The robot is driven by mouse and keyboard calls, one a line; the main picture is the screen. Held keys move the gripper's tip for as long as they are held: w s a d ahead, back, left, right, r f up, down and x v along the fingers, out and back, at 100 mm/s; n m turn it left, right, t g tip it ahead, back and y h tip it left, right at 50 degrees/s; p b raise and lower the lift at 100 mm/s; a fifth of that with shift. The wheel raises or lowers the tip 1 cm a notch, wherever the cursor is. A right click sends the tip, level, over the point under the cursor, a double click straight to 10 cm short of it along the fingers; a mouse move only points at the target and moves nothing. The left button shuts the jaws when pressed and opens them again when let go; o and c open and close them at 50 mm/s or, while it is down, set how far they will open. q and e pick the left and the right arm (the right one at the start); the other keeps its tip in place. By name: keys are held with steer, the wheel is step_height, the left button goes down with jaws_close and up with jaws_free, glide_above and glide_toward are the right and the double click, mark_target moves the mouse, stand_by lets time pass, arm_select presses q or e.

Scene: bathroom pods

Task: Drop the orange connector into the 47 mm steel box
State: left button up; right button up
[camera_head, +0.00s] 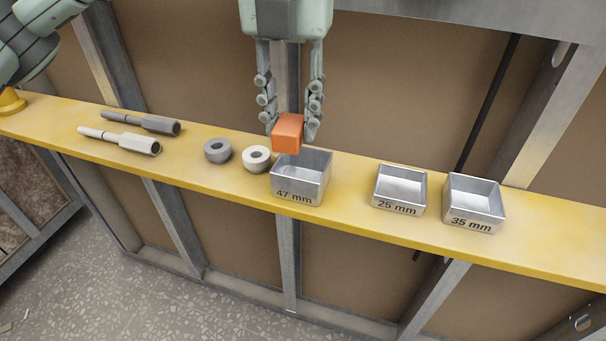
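The orange connector (287,133) is a small block between the fingertips of my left gripper (290,131), which points down and is shut on it. The 47 mm steel box (297,194) is an open, square metal tray with its label on the front, standing on the yellow beam. In the picture the connector overlaps the back rim of this box. I cannot tell its exact height or whether it is over the opening. The visible inside of the box looks empty. My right gripper is not in view.
The 25 mm box (398,208) and 35 mm box (473,223) stand to the right on the narrow yellow beam (345,205). A white ring (248,164) and a grey ring (211,158) sit left. A white handled tool (135,143) and grey one (156,123) lie further left.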

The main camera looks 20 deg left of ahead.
arm_select(q)
steer(key=o, duration=0.4)
steer(key=shift+c, duration=0.2)
step_height(320, 180, up, 12)
stand_by(0.5)
